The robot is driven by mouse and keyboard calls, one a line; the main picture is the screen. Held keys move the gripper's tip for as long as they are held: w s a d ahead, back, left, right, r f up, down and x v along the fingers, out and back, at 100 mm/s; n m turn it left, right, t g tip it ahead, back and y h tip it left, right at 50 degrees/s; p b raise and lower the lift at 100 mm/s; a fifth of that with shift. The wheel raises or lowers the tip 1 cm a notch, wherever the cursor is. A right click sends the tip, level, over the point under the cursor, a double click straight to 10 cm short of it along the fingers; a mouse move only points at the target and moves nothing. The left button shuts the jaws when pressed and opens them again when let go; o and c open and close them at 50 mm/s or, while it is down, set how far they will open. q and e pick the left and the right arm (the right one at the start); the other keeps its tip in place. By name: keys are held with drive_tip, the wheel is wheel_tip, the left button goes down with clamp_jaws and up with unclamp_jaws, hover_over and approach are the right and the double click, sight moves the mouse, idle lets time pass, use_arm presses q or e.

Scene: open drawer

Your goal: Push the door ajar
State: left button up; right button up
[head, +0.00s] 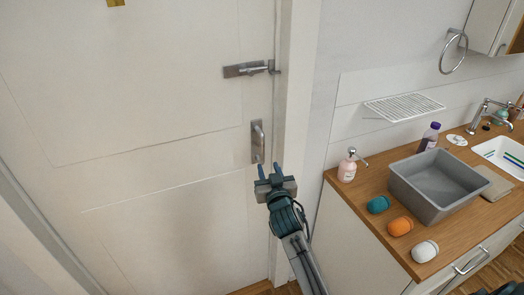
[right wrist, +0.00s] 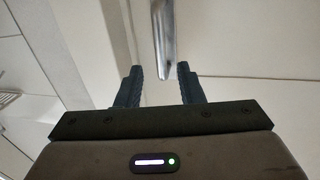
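The white panelled door (head: 150,120) fills the left of the head view and looks flush with its frame (head: 293,110). A metal lever handle on a plate (head: 257,142) sits near its right edge, with a slide bolt (head: 248,69) above it. My right gripper (head: 270,172) is just below the handle in the head view, fingers apart and empty. In the right wrist view, the handle (right wrist: 163,45) shows beyond the gap between the open fingers (right wrist: 160,85); I see no contact.
A wooden counter (head: 350,203) stands right of the door frame. It bears a grey basin (head: 403,190), a pink soap bottle (head: 347,168), and teal (head: 378,204), orange (head: 400,226) and white (head: 425,250) rounded items. A wire rack (head: 405,106) is on the wall above.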

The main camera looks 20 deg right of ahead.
sight(263, 152)
drive_tip(key=w, duration=0.3)
drive_tip(key=w+d+p, duration=0.1)
drive_tip(key=w, duration=0.3)
drive_tip(key=w+d+p, duration=0.1)
drive_tip(key=w, duration=0.2)
drive_tip(key=shift+w+f, duration=0.1)
drive_tip(key=shift+w, duration=0.05)
clamp_jaws()
